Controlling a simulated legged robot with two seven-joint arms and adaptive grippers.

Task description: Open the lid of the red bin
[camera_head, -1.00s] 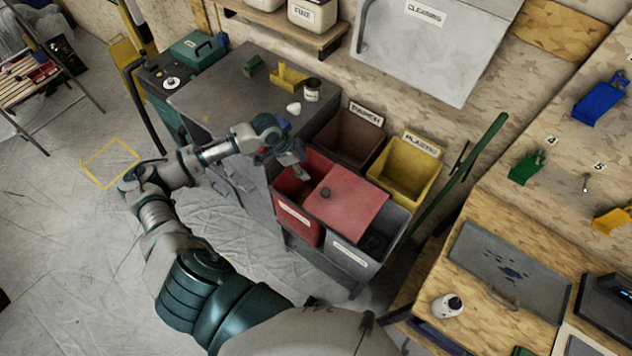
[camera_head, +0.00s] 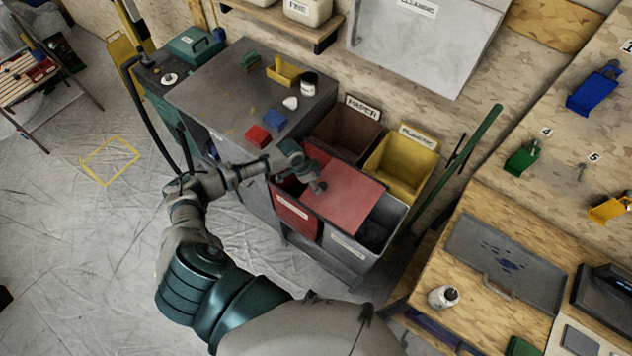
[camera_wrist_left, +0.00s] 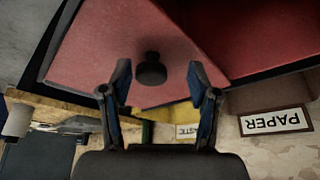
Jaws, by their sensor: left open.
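The red bin (camera_head: 297,217) stands in a grey cart, with a white label on its front. Its flat red lid (camera_head: 352,196) lies shifted to the right, partly over the grey bin (camera_head: 352,246) beside it. A round dark knob (camera_head: 319,187) sits on the lid and shows in the left wrist view (camera_wrist_left: 151,71). Dark red space beside the lid also shows there. My left gripper (camera_head: 312,178) is over the lid at the knob. In the wrist view its fingers (camera_wrist_left: 160,82) are apart on either side of the knob, with gaps. My right gripper is out of view.
A brown paper bin (camera_head: 345,136) and a yellow plastic bin (camera_head: 402,170) stand behind. A grey cabinet (camera_head: 215,88) with small items is at left. A green pole (camera_head: 468,150) leans at right, near a wooden bench (camera_head: 440,268).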

